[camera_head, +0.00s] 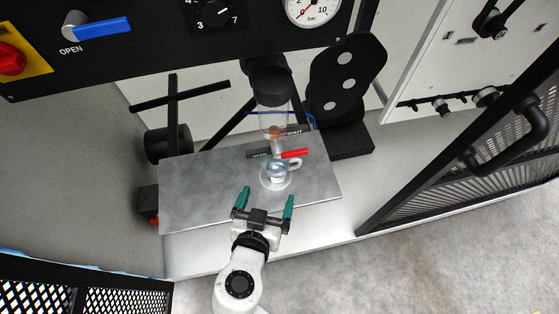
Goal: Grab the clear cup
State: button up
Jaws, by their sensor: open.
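The clear cup (277,172) is a see-through vessel with a handle on its right side. It stands upright on a grey metal plate (200,190), below a clear vertical tube (272,122). My gripper (263,202) has two green fingers spread apart with nothing between them. It is in front of the cup, on the near side of the plate, and apart from the cup in the picture. The exact gap and height cannot be told from this view.
A red-handled valve (293,154) sits just above the cup. A black panel (160,45) with a blue OPEN lever (103,28) and a pressure gauge (312,8) overhangs the back. A black mesh guard (470,150) stands at the right. The plate's left part is clear.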

aim_at(274, 175)
jog(key=shift+w+a, duration=0.2)
jog(key=shift+a, duration=0.3)
jog(key=x, duration=0.4)
jog(key=shift+w+d, duration=0.1)
jog(key=shift+w, duration=0.2)
jog(key=shift+d+p+x, duration=0.15)
jog(key=shift+p+x, duration=0.05)
jog(key=shift+x, duration=1.25)
jog(key=shift+d+p+x, duration=0.15)
jog(key=shift+d+x, duration=0.05)
jog(key=shift+x, duration=1.25)
jog(key=shift+s+f, duration=0.1)
jog(key=c, duration=1.2)
jog(key=shift+c, duration=0.2)
